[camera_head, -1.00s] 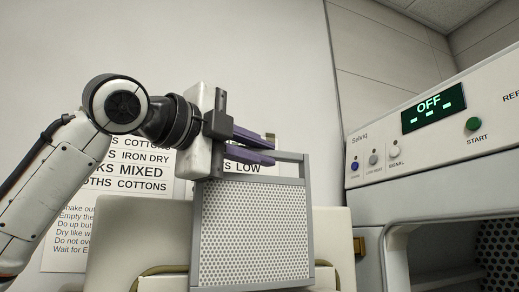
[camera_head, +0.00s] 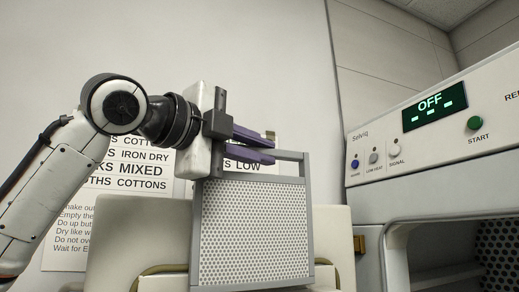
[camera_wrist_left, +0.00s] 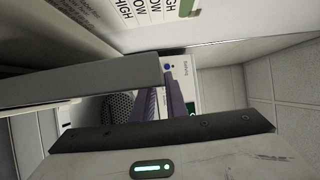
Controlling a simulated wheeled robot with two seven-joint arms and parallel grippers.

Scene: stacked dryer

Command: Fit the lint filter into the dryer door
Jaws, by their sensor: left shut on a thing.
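The lint filter (camera_head: 255,235) is a grey frame around a pale perforated panel, with an open handle bar at its top. My left gripper (camera_head: 256,147), with purple fingers, is shut on the filter's top handle part and holds it upright. The dryer door (camera_head: 125,225) stands open as a cream panel behind the filter. An olive-rimmed opening (camera_head: 160,270) on the door shows at its lower edge, mostly hidden by the filter. In the left wrist view, a grey bar of the filter (camera_wrist_left: 95,85) runs beside the purple fingers (camera_wrist_left: 160,103). My right gripper is out of view.
The dryer body (camera_head: 440,180) stands at the right, with an OFF display, several buttons and an open drum mouth (camera_head: 450,262). A brass-coloured latch part (camera_head: 360,243) sits between door and dryer. A printed wall sign (camera_head: 130,180) is behind my arm.

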